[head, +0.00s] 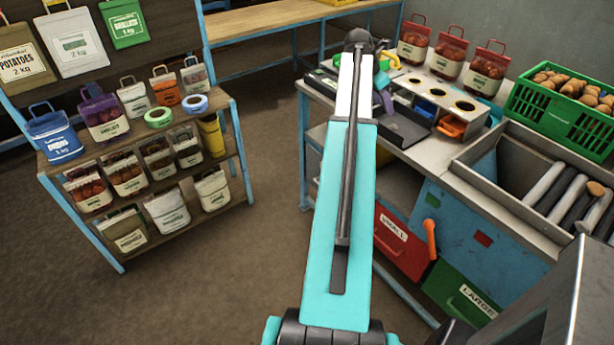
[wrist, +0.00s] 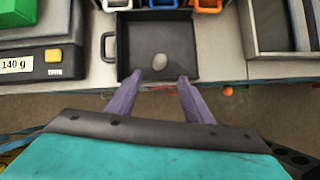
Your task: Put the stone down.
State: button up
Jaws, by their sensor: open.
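A small pale grey stone (wrist: 159,60) lies in a dark tray (wrist: 186,66) with a handle on its left side, in the wrist view. My gripper (wrist: 160,77) is open, its two purple fingers apart at the tray's near edge. The stone is just beyond the fingertips, between their lines, and neither finger is seen touching it. In the head view the dark tray (head: 402,132) shows on the workbench, partly behind my arm. The stone cannot be made out there.
A scale (wrist: 36,65) reading 140 g stands left of the tray. Coloured chutes (wrist: 162,3) are behind it, and a metal-framed roller trough (head: 470,170) is to the right. A green crate of potatoes (head: 530,118) and filled sacks (head: 448,55) stand at the bench's back.

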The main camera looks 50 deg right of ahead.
jog(key=w+a+f+m+y, duration=0.1)
jog(key=w+a+f+m, duration=0.1)
jog(key=w+a+f, duration=0.95)
jog(key=w+a+f+m+y, duration=0.2)
jog(key=w+a+f, duration=0.4)
jog(key=a+f, duration=0.95)
jog(key=s+a+f+m+y, duration=0.1)
jog(key=a+f, duration=0.6)
jog(key=a, duration=0.3)
jog(key=s+a+f+m+y, duration=0.1)
jog(key=a+f+m, duration=0.1)
jog(key=a+f, duration=0.65)
jog(key=s+a+f+m+g, duration=0.1)
jog(key=s+a+f+m, duration=0.2)
jog(key=s+a, duration=0.7)
jog(key=s+a+f+m+g, duration=0.2)
jog(key=s+a+f, duration=0.6)
jog(key=a, duration=0.8)
jog(key=shift+s+f+m, duration=0.2)
jog(key=shift+s+m, duration=0.2)
jog(key=shift+s, duration=0.7)
